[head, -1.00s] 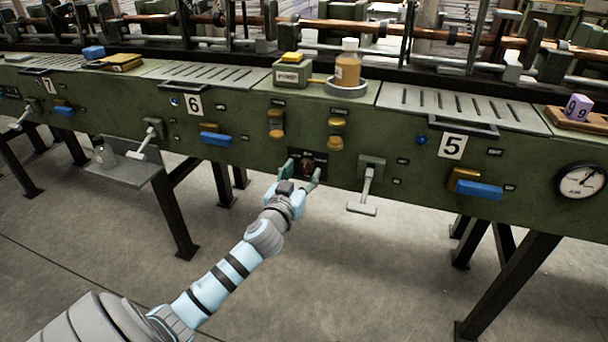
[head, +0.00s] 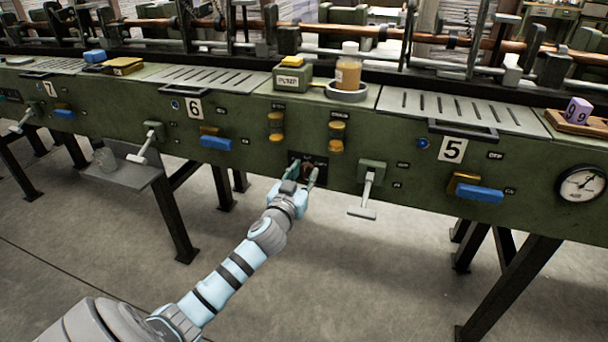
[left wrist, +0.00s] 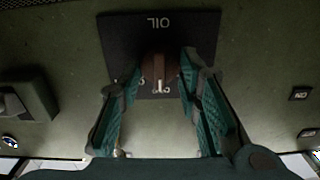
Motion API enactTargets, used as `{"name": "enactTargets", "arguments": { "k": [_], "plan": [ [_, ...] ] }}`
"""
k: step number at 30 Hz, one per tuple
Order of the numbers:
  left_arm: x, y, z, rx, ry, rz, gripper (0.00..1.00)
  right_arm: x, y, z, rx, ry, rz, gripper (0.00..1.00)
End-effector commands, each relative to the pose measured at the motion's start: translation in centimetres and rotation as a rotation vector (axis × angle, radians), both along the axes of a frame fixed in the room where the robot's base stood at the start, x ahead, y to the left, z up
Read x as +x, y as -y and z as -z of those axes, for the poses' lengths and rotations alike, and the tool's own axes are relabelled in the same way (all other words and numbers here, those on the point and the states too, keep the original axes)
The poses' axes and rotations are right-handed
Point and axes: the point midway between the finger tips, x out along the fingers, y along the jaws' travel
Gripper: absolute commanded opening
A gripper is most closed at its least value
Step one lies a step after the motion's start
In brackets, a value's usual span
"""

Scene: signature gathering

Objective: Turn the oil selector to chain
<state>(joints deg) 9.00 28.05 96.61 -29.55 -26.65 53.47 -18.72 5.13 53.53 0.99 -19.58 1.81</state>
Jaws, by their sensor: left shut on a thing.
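The oil selector is a brown knob (left wrist: 160,70) on a black plate (left wrist: 120,40) marked "OIL", which appears upside down in the left wrist view. In the head view the plate (head: 320,158) sits on the front of the green machine between the number 6 and number 5 plates. My left gripper (left wrist: 160,80) is shut on the knob, one teal finger on each side. In the head view the left gripper (head: 300,180) reaches up to the plate from below and partly hides the knob. Small markings below the knob are too small to read. My right gripper is not in view.
A T-shaped lever (head: 366,190) sticks out just right of the plate. Amber and blue handles (head: 480,193) and a round gauge (head: 580,184) are further right. A shelf with a glass jar (head: 105,158) projects at left. The floor below is free.

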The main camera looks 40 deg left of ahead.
Motion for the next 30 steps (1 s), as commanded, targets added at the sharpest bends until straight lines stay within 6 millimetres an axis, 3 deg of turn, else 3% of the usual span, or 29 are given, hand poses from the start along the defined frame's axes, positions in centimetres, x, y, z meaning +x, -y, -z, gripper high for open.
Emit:
{"name": "enactTargets", "arguments": {
  "k": [8,30],
  "plan": [
    [0.0,0.1,0.0,0.13,-0.047,0.0,0.04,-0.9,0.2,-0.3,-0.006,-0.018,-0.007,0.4],
    [0.0,0.3,0.1,0.697,-0.245,0.0,0.04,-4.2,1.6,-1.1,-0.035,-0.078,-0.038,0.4]
  ]
}}
